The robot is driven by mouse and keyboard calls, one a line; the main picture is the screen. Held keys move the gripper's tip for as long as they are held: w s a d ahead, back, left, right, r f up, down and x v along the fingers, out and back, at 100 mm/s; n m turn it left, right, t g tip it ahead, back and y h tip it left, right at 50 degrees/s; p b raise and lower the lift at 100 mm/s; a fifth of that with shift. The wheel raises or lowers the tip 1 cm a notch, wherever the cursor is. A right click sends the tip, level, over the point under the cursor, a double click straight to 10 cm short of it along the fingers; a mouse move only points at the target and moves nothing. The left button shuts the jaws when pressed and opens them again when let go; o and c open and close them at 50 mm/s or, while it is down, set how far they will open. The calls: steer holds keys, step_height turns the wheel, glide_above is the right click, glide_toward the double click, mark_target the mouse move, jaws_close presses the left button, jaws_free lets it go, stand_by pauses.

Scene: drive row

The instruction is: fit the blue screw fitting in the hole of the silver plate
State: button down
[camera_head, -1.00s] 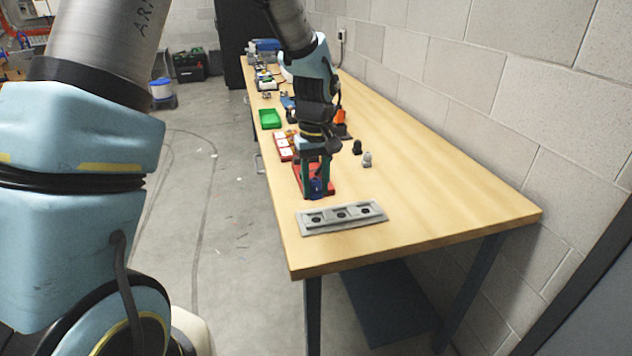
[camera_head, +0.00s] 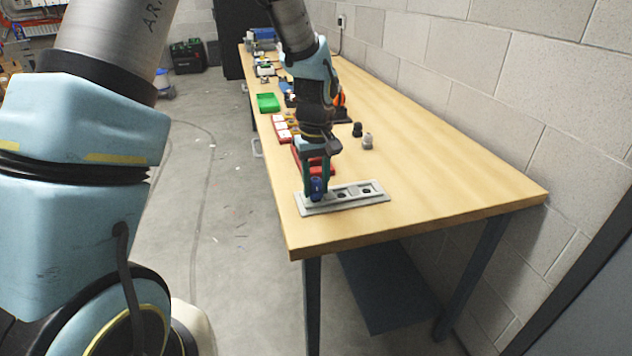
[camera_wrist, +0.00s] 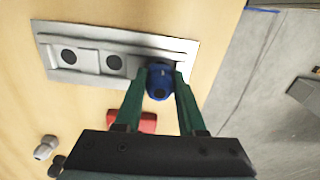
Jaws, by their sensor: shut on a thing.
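The blue screw fitting (camera_head: 316,187) is between the fingers of my gripper (camera_head: 318,182), which is shut on it. It also shows in the wrist view (camera_wrist: 160,82), where my gripper (camera_wrist: 160,92) grips it from both sides. The silver plate (camera_head: 345,203) lies on the table near its front end. In the wrist view the plate (camera_wrist: 110,40) shows two open dark holes at the left. The fitting is over the right end of the plate there and hides that spot. I cannot tell whether it is above the hole or partly in it.
A red thing (camera_head: 318,167) lies just behind the plate. A grey fitting (camera_head: 368,141) and a black one (camera_head: 357,129) stand on the table to the right. The table's right front is clear.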

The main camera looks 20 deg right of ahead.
steer(key=shift+f, duration=0.35)
stand_by(0.7)
steer(key=shift+c, duration=2.1)
jaws_free()
step_height(320, 180, up, 11)
steer(key=shift+f+b, duration=0.1)
steer(key=shift+b, duration=1.05)
steer(key=s+a+f, duration=0.2)
steer(key=a, duration=1.3)
steer(key=s+a+f+t, duration=0.1)
steer(key=s+a+f, duration=0.1)
steer(key=a, duration=1.3)
steer(key=shift+f+m+t, duration=0.2)
steer(key=shift+m+t, duration=0.1)
